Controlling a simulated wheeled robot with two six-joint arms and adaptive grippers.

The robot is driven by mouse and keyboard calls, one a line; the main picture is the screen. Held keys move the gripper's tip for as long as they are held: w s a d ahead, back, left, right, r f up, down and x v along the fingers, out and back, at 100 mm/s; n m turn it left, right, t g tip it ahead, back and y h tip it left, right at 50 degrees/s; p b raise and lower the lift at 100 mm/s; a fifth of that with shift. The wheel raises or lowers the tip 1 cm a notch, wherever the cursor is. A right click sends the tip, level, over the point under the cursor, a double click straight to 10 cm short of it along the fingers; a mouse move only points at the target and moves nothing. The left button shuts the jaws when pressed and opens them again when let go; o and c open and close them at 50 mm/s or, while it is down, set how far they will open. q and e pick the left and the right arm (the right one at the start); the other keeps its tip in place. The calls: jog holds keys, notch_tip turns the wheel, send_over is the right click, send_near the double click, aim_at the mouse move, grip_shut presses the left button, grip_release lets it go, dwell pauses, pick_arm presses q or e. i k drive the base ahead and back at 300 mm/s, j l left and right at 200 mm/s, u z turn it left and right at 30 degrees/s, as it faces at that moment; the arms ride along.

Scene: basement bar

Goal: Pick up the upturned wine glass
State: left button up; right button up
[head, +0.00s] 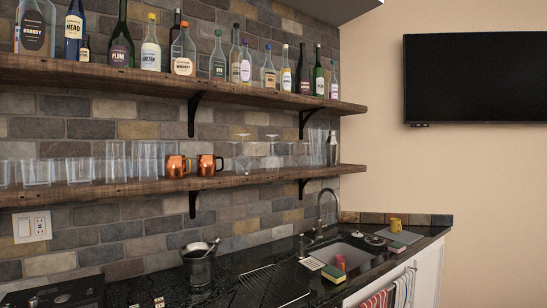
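Clear stemmed glasses stand on the lower wooden shelf, right of the copper mugs. One upturned wine glass (272,160) shows its flat foot on top and its bowl down on the shelf. Another stemmed glass (242,161) stands to its left and also looks upturned. The clear glass blends into the brick wall, so their outlines are faint. Neither of my grippers is in view.
Two copper mugs (206,165) and several clear tumblers (116,160) stand left on the lower shelf (100,190). A metal shaker (331,150) stands right. The upper shelf (130,75) holds bottles. Below are a black counter, metal bucket (198,266), faucet (322,207) and sink.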

aim_at(272, 162)
jog(key=i+l, duration=1.35)
jog(key=l, duration=0.25)
